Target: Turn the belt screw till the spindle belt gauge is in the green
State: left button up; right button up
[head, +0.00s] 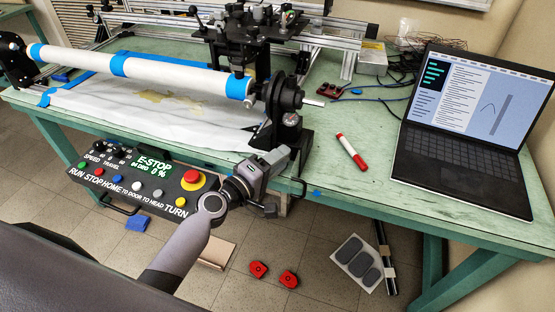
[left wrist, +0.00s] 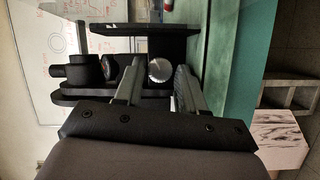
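The spindle belt gauge (head: 291,119) is a small round dial on the black headstock (head: 290,143) at the table's front edge. Its face is too small to read. My left gripper (head: 278,156) is just below the gauge, at the headstock. In the left wrist view a round silver screw head, seemingly the belt screw (left wrist: 160,70), lies between the two spread fingers of my left gripper (left wrist: 159,72). The fingers appear very close to both its sides; contact cannot be made out. The screw is hidden in the head view. My right gripper is not in view.
A control box (head: 150,178) with a red stop button hangs left of my arm. A white roll (head: 140,68) runs to the spindle. A red marker (head: 352,151) and an open laptop (head: 470,130) lie to the right. The table between headstock and laptop is mostly clear.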

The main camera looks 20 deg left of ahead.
pick_arm(q)
grip_shut()
jog(key=shift+r+m+p, duration=0.2)
jog(key=shift+m+p, duration=0.1)
jog(key=shift+p, duration=0.25)
jog(key=m+p, duration=0.1)
jog(key=p, duration=0.1)
jog(key=m+g+y+p, duration=0.1)
jog(key=p, duration=0.1)
jog(key=shift+r+m, duration=0.25)
jog(key=shift+m, duration=0.05)
jog(key=shift+d+f+m+p, duration=0.1)
jog(key=shift+m+p, duration=0.4)
jog(key=shift+m+g+y, duration=0.3)
jog(key=shift+m+y, duration=0.1)
jog(key=shift+y, duration=0.2)
